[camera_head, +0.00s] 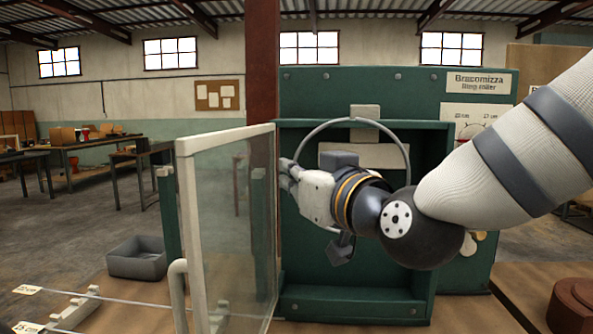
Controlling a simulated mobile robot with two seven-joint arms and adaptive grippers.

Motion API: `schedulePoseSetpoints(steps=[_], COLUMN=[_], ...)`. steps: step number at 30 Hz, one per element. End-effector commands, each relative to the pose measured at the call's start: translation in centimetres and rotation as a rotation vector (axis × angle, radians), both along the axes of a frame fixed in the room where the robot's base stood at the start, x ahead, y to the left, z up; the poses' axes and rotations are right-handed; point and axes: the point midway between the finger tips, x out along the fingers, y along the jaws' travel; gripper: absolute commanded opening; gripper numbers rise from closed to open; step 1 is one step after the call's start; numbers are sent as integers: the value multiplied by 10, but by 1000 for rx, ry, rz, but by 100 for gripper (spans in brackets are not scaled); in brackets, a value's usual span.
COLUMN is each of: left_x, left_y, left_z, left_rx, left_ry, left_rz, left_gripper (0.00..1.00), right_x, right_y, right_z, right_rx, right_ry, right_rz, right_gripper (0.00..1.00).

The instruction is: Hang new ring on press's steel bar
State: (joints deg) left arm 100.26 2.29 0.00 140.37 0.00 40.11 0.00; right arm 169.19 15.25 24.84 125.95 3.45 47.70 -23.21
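A thin grey metal ring (350,120) stands upright in front of the green press (440,95), inside its recessed frame. My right arm comes in from the right across the recess. My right gripper (288,177) is at the left side of the ring and appears shut on its rim; the small fingertips are hard to make out. My wrist hides part of the ring. The ring's top passes in front of a pale block (365,112) on the press. I cannot make out a separate steel bar or tell whether the ring touches one. My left gripper is out of view.
A framed clear guard door (186,240) stands open just left of my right gripper, leaving little room there. A grey bin (138,258) sits further left. A bench with a rail (90,310) is front left. A brown round block (574,300) is front right.

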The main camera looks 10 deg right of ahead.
Motion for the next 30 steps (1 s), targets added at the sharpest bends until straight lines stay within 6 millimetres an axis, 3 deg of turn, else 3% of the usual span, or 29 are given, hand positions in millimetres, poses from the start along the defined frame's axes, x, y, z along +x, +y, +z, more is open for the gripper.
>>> schedulePoseSetpoints(steps=[12, 17, 30], left_x=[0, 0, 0], left_y=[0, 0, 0], left_z=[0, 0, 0], left_rx=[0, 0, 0], left_ry=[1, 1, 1], left_rz=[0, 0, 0], left_gripper=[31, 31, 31], right_x=[-46, -52, -91], right_y=[13, 15, 26], right_z=[0, 1, 51], right_rx=[2, 0, 3], right_ry=[0, -1, -3], right_rz=[1, 0, 0], right_gripper=[0, 0, 0])
